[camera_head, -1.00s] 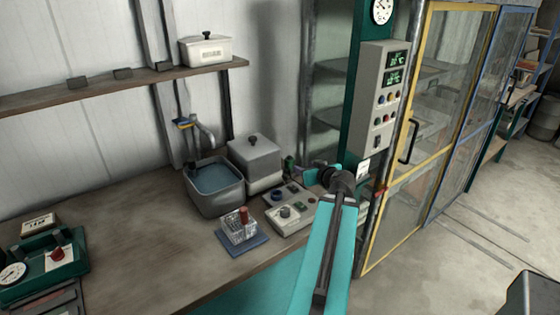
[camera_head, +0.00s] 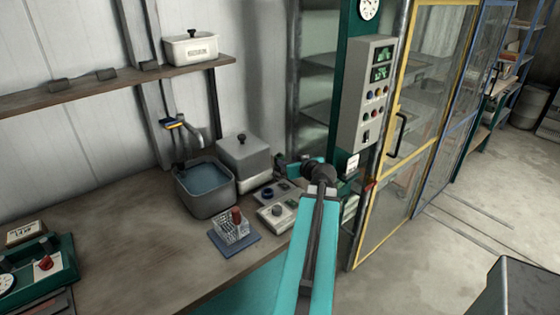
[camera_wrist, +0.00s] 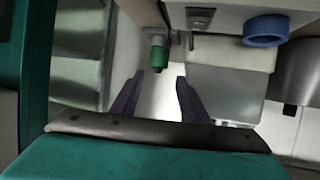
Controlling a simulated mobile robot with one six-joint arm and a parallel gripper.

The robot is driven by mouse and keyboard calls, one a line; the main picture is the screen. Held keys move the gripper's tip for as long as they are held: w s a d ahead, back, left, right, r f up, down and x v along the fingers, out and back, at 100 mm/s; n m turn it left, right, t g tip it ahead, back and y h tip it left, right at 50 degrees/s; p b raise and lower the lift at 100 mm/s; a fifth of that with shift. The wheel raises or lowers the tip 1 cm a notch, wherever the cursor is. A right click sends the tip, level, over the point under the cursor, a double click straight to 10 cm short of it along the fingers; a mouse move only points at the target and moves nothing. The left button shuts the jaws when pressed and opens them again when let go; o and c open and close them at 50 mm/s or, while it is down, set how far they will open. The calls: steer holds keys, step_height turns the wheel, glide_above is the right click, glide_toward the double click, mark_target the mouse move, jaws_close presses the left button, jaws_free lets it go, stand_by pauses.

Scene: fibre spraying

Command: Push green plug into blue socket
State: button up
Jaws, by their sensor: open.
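In the wrist view, the green plug (camera_wrist: 158,57) has a dark tip and hangs from a dark holder, just beyond my fingertips. My gripper (camera_wrist: 154,82) is open, with its two dark fingers apart and nothing between them. The blue socket (camera_wrist: 266,29) is a thick ring at the upper right, apart from the plug. In the head view, my arm reaches to the right end of the bench, beside the grey control box (camera_head: 276,219). My fingers and the plug cannot be made out clearly there.
A water basin (camera_head: 208,190) and a lidded grey container (camera_head: 244,160) stand behind the control box. A wire rack (camera_head: 232,231) with a red-brown item sits on a blue mat in front. A panel column (camera_head: 368,95) rises behind my arm. The middle bench is clear.

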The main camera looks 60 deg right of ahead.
mark_target(281, 157)
steer(key=shift+p+x, duration=0.8)
steer(key=shift+x, duration=2.1)
steer(key=shift+d, duration=0.1)
steer(key=shift+w+d+f+p, duration=0.2)
steer(key=shift+w+d+p, duration=0.55)
steer(key=shift+w+p, duration=0.25)
steer(key=shift+p+x, duration=0.65)
steer(key=shift+x, duration=0.65)
steer(key=shift+s+f, duration=0.1)
steer(key=shift+f, duration=0.05)
steer(key=c, duration=0.8)
